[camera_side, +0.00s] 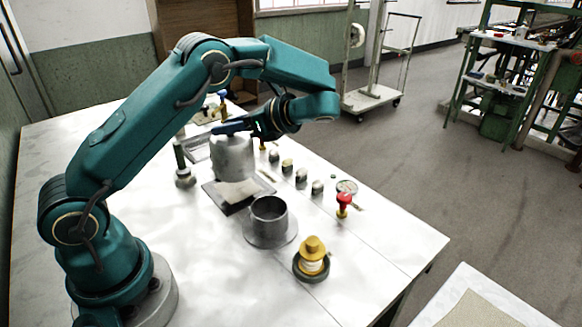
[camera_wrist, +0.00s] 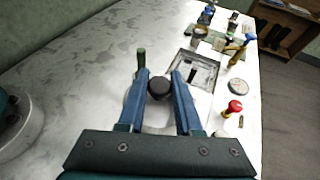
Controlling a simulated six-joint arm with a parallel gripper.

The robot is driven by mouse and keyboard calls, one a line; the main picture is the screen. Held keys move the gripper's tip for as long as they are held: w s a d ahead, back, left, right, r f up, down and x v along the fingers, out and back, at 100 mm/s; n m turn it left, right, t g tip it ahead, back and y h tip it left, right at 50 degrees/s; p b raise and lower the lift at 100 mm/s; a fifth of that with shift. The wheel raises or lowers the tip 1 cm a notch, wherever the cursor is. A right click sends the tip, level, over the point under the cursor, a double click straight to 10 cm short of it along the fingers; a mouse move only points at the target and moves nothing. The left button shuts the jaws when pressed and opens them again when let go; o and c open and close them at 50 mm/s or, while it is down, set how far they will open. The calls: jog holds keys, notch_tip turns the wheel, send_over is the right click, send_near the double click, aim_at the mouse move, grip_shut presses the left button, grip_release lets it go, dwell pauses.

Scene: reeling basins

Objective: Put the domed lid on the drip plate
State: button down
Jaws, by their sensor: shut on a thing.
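My gripper (camera_wrist: 159,86) has its two blue fingers on either side of a black round knob, which I take to be the domed lid's knob (camera_wrist: 160,88). Below the knob a pale grey surface shows, mostly hidden by the fingers. In the side view my gripper (camera_side: 232,128) is at the top of a grey, round-topped body (camera_side: 233,160). I cannot tell where lid ends and any vessel below begins. A flat rectangular tray (camera_wrist: 206,72), perhaps the drip plate, lies beyond the fingers in the wrist view; it is partly hidden in the side view (camera_side: 195,150).
A dark square plate (camera_side: 236,206) lies under or just before the grey body. An open metal cup (camera_side: 268,220) stands on a round base.

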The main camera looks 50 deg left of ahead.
jog(key=shift+f, duration=2.45)
jog(key=c, duration=0.6)
grip_release()
jog(key=shift+f, duration=0.15)
